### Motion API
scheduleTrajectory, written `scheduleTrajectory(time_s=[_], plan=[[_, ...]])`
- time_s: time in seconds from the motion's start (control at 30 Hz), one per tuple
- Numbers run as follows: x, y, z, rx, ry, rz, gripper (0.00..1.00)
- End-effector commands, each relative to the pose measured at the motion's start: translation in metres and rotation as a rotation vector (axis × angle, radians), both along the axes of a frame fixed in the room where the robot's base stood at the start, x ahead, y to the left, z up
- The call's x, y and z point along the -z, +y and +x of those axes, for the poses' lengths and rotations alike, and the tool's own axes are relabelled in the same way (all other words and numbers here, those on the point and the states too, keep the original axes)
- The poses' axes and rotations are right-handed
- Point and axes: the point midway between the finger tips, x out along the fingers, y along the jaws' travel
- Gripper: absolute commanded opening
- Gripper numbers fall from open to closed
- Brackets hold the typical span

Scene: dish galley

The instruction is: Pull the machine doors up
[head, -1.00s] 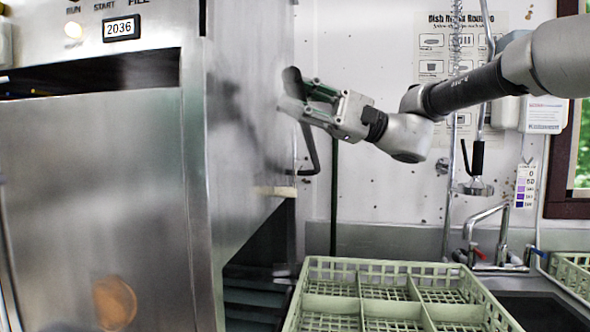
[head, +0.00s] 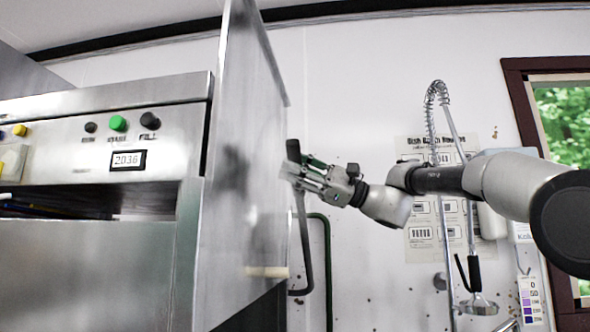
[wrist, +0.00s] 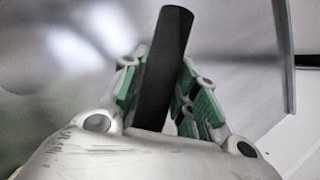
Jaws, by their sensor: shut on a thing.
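The dish machine (head: 95,250) stands at the left in the head view, with a dark slot in its front under the control panel. Its steel door panel (head: 243,120) faces right and rises above the machine's top. A dark bar handle (head: 302,245) stands off the door's right side. My gripper (head: 300,172) is shut on this handle near its upper end. In the wrist view, the handle (wrist: 166,65) passes between the green-padded fingers (wrist: 160,95). The door's far parts are hidden.
A spray hose tap (head: 474,270) hangs at the right, beside a wall poster (head: 420,240) and close below my arm. A green pipe (head: 326,265) runs down the wall behind the handle. A window (head: 560,125) is at the far right. The upper wall is clear.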

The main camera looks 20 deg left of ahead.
Motion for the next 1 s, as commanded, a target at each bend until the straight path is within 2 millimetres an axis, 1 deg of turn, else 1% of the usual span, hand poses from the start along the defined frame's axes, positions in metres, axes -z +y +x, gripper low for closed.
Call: scheduleTrajectory(time_s=[0.03, 0.13, 0.17, 0.23, 0.5, 0.63, 0.77, 1.0], plan=[[-0.008, -0.002, 0.004, 0.018, 0.009, 0.015, 0.00], [-0.009, -0.003, 0.004, 0.018, 0.008, 0.015, 0.00], [-0.009, -0.003, 0.004, 0.018, 0.008, 0.014, 0.36], [-0.008, -0.003, 0.004, 0.018, 0.008, 0.014, 0.49], [-0.005, -0.002, 0.003, 0.014, 0.006, 0.011, 0.49], [-0.001, -0.010, 0.007, 0.015, 0.006, 0.010, 0.49], [0.008, -0.030, 0.017, 0.017, 0.007, 0.009, 0.49], [0.030, -0.075, 0.038, 0.017, 0.008, 0.010, 0.49]])
